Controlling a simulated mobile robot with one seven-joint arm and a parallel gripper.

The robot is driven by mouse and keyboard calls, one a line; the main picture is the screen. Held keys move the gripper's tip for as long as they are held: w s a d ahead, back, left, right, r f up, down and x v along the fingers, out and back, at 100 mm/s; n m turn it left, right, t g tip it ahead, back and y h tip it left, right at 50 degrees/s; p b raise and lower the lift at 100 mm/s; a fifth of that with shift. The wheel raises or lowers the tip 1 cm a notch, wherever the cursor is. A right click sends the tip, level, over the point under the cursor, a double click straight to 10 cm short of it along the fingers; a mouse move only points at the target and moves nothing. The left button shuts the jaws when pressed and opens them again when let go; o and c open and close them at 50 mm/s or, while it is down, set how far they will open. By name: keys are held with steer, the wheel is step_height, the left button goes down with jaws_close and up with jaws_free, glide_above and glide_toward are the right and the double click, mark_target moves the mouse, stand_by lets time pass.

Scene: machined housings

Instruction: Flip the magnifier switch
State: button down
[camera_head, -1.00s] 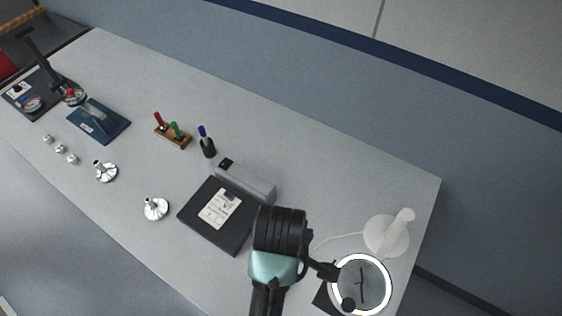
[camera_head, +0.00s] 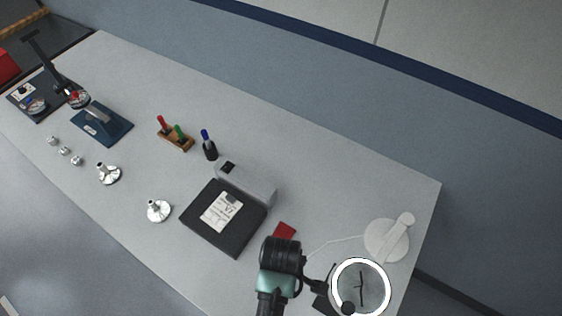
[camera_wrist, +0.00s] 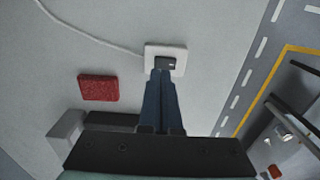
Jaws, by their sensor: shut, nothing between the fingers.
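The magnifier lamp stands at the right end of the table in the head view, with a white round base (camera_head: 385,240) and a bright white ring (camera_head: 334,284) around its lens. A thin white cord runs left from the base. The switch is hidden in the head view.
A red block (camera_wrist: 99,88) lies left of the switch, also visible in the head view (camera_head: 285,230). A grey box (camera_head: 247,184) and a black tray (camera_head: 198,228) with a label stand farther left. Clear table lies around the switch plate.

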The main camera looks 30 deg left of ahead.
steer(key=shift+f, duration=1.75)
